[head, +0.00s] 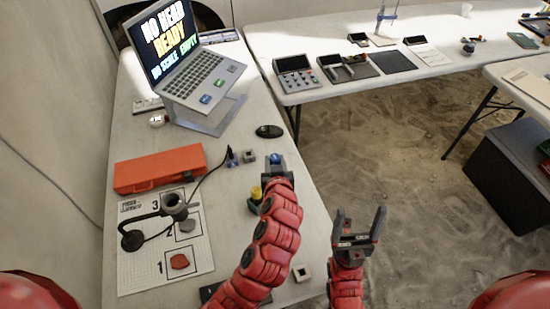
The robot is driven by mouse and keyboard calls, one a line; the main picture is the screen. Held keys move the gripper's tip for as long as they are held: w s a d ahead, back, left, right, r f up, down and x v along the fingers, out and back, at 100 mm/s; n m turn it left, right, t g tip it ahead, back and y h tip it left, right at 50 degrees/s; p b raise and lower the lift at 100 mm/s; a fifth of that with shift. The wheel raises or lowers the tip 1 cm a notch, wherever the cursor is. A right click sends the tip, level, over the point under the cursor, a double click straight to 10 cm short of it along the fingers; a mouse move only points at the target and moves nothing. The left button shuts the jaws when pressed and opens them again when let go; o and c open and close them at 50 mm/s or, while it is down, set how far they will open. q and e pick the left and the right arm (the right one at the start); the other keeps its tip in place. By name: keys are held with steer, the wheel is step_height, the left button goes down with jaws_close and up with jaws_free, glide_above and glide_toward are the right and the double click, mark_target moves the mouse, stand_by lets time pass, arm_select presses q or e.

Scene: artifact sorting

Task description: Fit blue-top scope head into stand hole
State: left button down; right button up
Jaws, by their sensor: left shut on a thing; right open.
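The blue-top scope head (276,158) is at the tip of my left gripper (276,168), which is shut on it. The gripper and wrist hide its lower part. It is above or at the table's right side; its exact height I cannot tell. The dark stand (130,238) is on the white numbered mat at the left, and its arm carries an upright cup with a round hole (172,200). My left gripper is to the right of the stand, well apart from it. My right gripper (360,222) is open and empty, beyond the table's right edge.
An orange case (160,169) lies behind the stand. A yellow-topped piece (256,193) is beside my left wrist. A blue piece (232,158), a grey block (249,156) and a black mouse (269,131) are nearby. A red hexagon (179,261) lies on the mat (140,275). A laptop (190,80) stands behind.

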arm_select(q)
steer(key=shift+f+b, duration=0.5)
steer(key=shift+f, duration=1.05)
steer(key=shift+b, duration=0.45)
steer(key=shift+b, duration=0.4)
stand_by(0.4)
steer(key=shift+s+r+b, duration=0.1)
steer(key=shift+s+b, duration=0.05)
steer(key=shift+b, duration=0.3)
